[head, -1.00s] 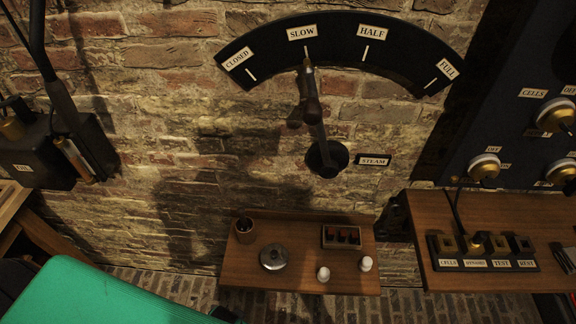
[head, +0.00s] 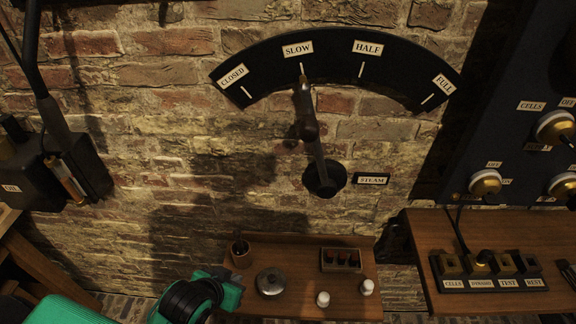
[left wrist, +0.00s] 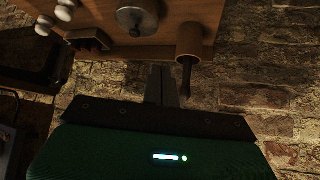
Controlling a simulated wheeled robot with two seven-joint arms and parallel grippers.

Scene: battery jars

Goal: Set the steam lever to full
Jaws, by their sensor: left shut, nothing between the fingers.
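The steam lever (head: 312,140) is mounted on the brick wall and pivots on a dark round hub beside the STEAM label (head: 371,180). Its tip points at the SLOW mark on the black curved scale (head: 332,58). CLOSED is at the scale's left end, HALF right of the middle and FULL at the right end. My left gripper (left wrist: 162,80) is shut and empty in the left wrist view, near the shelf edge and apart from the lever. Part of my green left arm shows low in the head view. My right gripper is out of view.
Below the lever, a wooden shelf (head: 300,302) holds a brown cup (head: 241,254), a metal lid (head: 270,282), a small box (head: 341,260) and two white knobs. A switch panel (head: 515,130) and a desk stand at right. A dark wall box (head: 75,165) is at left.

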